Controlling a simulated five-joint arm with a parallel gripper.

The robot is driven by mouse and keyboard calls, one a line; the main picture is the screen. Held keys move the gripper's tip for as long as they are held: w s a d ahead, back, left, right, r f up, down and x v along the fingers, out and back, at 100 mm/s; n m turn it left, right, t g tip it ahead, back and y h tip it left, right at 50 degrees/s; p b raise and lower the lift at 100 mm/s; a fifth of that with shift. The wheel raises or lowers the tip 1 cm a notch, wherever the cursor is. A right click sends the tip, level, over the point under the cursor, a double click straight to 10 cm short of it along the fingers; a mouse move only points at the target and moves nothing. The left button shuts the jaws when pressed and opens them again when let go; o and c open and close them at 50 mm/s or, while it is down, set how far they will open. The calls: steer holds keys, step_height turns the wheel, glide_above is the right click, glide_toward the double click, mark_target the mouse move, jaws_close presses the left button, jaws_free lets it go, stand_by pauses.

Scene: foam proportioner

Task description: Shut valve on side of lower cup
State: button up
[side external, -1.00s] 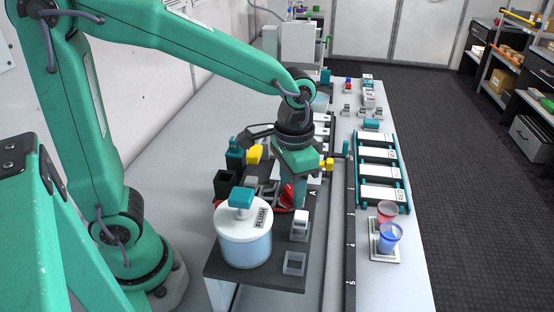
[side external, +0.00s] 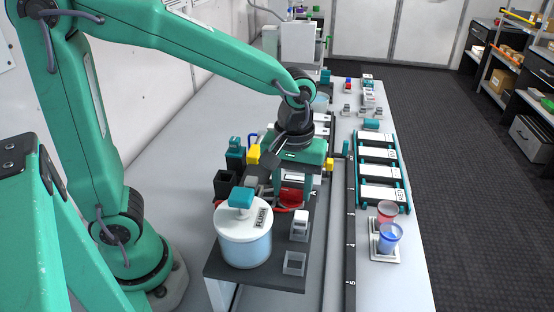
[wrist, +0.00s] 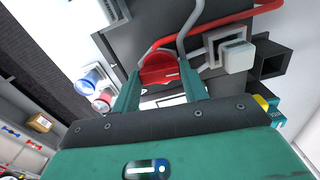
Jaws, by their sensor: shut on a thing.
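In the wrist view, a red rounded piece (wrist: 158,68) sits between the two green fingers of my gripper (wrist: 158,84), which is shut on it. I cannot tell for sure that it is the valve's handle. In the side view, my gripper (side external: 294,182) points down over the dark bench, with red parts (side external: 290,196) at its fingers, partly hidden. The lower cup and the valve's body cannot be made out behind my gripper.
A clear tank marked FLUSH (side external: 245,245) stands close by at the front left. A white-capped block (side external: 300,222) and a square open holder (side external: 294,263) are right of it. A red cup (side external: 386,211) and blue cup (side external: 390,236) stand farther right. A red hose (wrist: 240,18) runs nearby.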

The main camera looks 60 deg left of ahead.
mark_target(291, 190)
steer(key=shift+w+n, duration=0.1)
steer(key=shift+n, duration=0.5)
steer(key=o, duration=0.7)
steer(key=shift+r, duration=0.1)
steer(key=shift+r, duration=3.85)
steer(key=shift+a, duration=0.1)
